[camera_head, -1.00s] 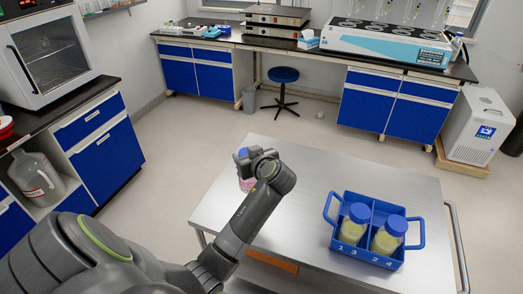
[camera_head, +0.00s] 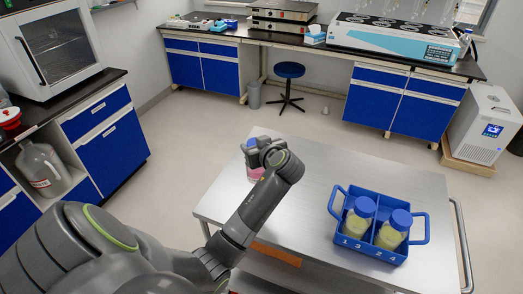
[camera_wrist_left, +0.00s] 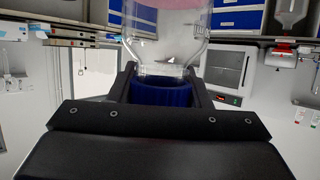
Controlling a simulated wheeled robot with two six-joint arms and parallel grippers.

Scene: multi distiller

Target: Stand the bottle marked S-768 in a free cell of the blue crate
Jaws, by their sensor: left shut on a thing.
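A bottle with a blue cap and pink contents (camera_head: 254,174) is at the far left part of the steel table, upright, and partly hidden by my left gripper (camera_head: 262,150). In the left wrist view my left gripper's fingers are shut on its blue cap (camera_wrist_left: 162,93), with clear glass (camera_wrist_left: 165,48) beyond. I cannot read its marking, nor tell whether its base touches the table. The blue crate (camera_head: 351,240) stands at the table's right. Its two front cells hold blue-capped bottles with yellowish contents (camera_head: 358,222) (camera_head: 390,236); its back cells look empty. My right gripper is not in view.
The steel table (camera_head: 300,215) is clear between the held bottle and the crate. The crate has raised handles (camera_head: 419,229) at both ends. A blue stool (camera_head: 289,71) and lab benches stand behind; a cabinet (camera_head: 110,165) is at left.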

